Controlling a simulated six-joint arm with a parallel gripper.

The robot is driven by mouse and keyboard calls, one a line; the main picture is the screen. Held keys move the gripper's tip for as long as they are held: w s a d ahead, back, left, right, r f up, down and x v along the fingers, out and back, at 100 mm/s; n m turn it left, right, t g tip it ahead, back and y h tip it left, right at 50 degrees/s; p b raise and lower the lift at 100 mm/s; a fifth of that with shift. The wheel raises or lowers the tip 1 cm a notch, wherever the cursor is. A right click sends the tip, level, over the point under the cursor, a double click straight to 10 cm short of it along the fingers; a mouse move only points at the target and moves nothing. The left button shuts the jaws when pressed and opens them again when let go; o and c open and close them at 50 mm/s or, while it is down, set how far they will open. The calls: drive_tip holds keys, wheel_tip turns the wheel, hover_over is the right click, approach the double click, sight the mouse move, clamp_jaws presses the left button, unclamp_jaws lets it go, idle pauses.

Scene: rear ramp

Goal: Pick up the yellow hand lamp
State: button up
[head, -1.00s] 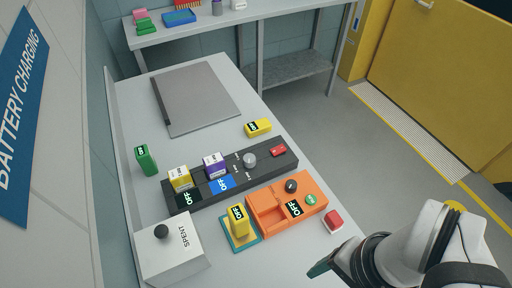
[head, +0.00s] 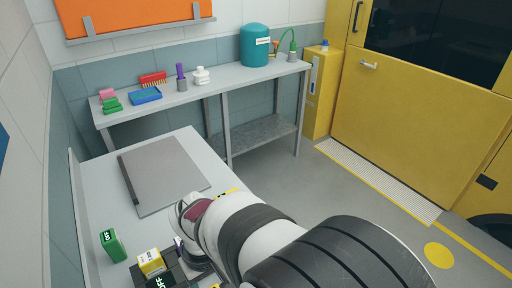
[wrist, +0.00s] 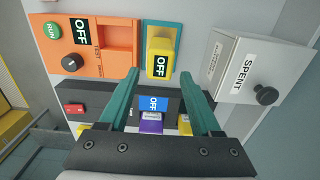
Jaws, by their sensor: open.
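A yellow block-shaped thing with a black OFF display, which looks like the hand lamp (wrist: 159,52), sits on a teal-edged yellow pad (wrist: 176,28) in the wrist view. My gripper (wrist: 158,75) is open, with its two teal fingers wide apart. The fingertips appear to either side of the lamp's near end in the picture. I cannot tell whether they reach down around it. Nothing is held. In the head view the lamp and my fingers are out of sight, and my arm covers the lower middle.
An orange tester (wrist: 105,45) is left of the lamp, and a white SPENT box (wrist: 240,65) with a black knob is close on its right. A green battery (head: 112,245) and a grey plate (head: 160,172) are on the bench.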

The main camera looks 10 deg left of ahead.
wheel_tip(320, 180, down, 11)
drive_tip(key=shift+f, duration=0.15)
clamp_jaws()
